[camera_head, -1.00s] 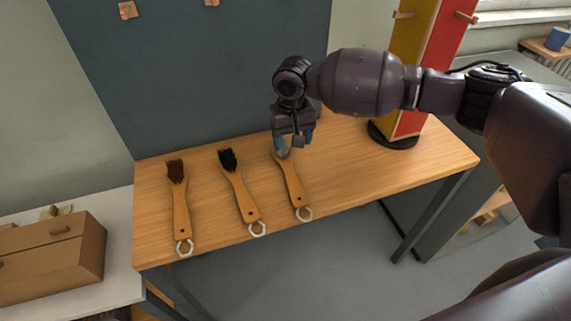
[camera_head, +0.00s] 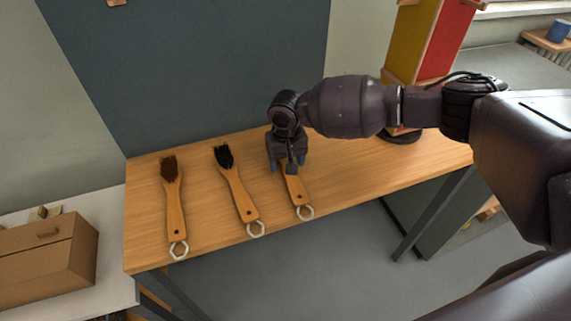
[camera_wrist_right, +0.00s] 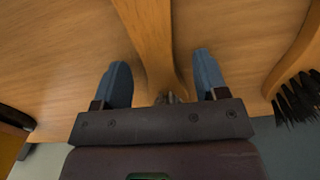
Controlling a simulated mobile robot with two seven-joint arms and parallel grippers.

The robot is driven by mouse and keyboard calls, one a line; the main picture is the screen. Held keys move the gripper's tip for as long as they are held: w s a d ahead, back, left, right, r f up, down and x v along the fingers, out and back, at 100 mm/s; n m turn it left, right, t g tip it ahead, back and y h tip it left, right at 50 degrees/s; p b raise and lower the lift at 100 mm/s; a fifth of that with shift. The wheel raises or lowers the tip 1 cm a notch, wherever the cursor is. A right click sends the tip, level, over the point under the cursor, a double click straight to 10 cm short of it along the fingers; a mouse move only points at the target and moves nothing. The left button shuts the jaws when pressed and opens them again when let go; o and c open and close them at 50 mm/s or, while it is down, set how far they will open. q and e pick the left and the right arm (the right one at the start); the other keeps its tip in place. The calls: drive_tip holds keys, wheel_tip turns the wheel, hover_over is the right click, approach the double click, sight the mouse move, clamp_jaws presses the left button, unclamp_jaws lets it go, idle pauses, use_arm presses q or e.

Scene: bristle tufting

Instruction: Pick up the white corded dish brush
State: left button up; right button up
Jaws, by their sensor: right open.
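Three wooden brushes with pale cord loops lie on the wooden table. The rightmost brush (camera_head: 297,188) is partly covered by my right gripper (camera_head: 282,166), which hides its bristle end in the head view. In the right wrist view its handle (camera_wrist_right: 151,35) runs between my two blue fingers, with a gap on each side. A small greyish patch of its bristles shows at the gripper base; their colour is hard to tell. My right gripper is open around this brush, fingers pointing down. My left gripper is not in view.
A black-bristled brush (camera_head: 239,189) lies just left of it, and a brown-bristled brush (camera_head: 174,203) farther left. A yellow and red stand (camera_head: 427,45) is at the back right. The table (camera_head: 350,177) is clear right of the brushes.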

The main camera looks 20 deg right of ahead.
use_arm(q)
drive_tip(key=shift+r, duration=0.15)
use_arm(e)
drive_tip(key=shift+f, duration=0.1)
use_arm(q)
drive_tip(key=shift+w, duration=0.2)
use_arm(e)
drive_tip(key=c, duration=1)
wheel_tip(320, 180, up, 7)
drive_tip(key=shift+f+p, duration=0.2)
drive_tip(key=shift+p, duration=0.65)
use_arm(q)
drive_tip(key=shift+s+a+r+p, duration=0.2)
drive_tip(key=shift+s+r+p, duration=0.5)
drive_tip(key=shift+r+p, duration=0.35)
use_arm(e)
drive_tip(key=shift+r, duration=6.75)
